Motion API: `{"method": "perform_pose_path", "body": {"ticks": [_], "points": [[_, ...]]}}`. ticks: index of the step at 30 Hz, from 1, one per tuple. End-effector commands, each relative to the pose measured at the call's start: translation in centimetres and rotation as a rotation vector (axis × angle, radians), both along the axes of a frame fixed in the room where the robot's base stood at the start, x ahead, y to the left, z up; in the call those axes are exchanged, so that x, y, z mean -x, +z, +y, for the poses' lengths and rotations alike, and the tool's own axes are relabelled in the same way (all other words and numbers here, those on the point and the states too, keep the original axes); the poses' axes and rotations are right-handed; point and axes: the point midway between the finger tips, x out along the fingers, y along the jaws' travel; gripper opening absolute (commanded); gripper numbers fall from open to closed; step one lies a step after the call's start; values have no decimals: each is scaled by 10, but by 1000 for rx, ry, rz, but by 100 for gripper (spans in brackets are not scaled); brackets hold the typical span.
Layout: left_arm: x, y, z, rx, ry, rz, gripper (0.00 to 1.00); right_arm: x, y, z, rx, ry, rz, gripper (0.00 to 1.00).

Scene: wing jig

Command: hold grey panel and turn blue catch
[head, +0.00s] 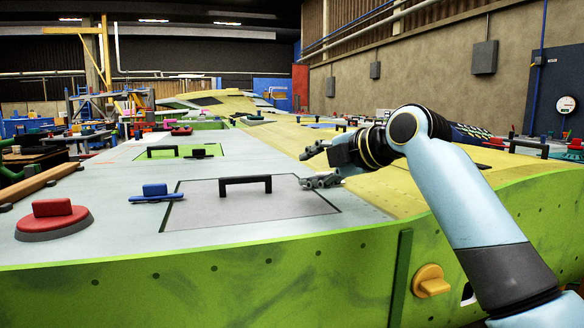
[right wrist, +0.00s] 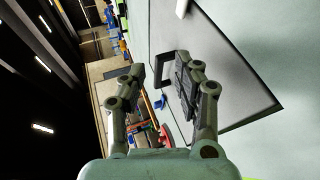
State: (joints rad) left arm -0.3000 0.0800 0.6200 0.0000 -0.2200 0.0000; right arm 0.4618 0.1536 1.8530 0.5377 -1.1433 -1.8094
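The grey panel (head: 250,209) lies in the wing's grey skin inside a dark outline, with a black bar handle (head: 245,181) standing on it. The blue catch (head: 155,192) sits just left of the panel, its long base lying crosswise near the panel's left edge. My right gripper (head: 316,166) is open and empty, above the panel's right side and to the right of the handle, apart from it. In the right wrist view the open fingers (right wrist: 166,73) point towards the black handle (right wrist: 169,54) on the grey panel (right wrist: 228,70). My left gripper is not in view.
A red round knob (head: 52,216) stands at the left front of the wing. A green panel (head: 192,152) with a black handle lies farther back. An orange knob (head: 431,281) sits on the green front edge (head: 250,285).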

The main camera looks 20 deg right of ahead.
Motion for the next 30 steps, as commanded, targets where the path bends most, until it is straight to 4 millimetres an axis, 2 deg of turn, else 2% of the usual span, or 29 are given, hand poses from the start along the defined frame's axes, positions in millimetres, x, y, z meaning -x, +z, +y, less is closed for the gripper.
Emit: {"method": "perform_pose_path", "body": {"ticks": [1, 3, 7, 10, 24, 30], "points": [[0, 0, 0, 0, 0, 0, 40, 8, 2, 17, -11, 45, -6, 32], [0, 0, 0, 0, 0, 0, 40, 17, 5, 33, -18, 93, -13, 32], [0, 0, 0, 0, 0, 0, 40, 26, 7, 49, -24, 142, -21, 32], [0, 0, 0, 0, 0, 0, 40, 22, 6, 55, -26, 151, -24, 32], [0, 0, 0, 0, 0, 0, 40, -48, -23, 97, -25, 149, -22, 32], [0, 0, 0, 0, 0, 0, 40, -65, -30, 107, -24, 148, -24, 32]]}}
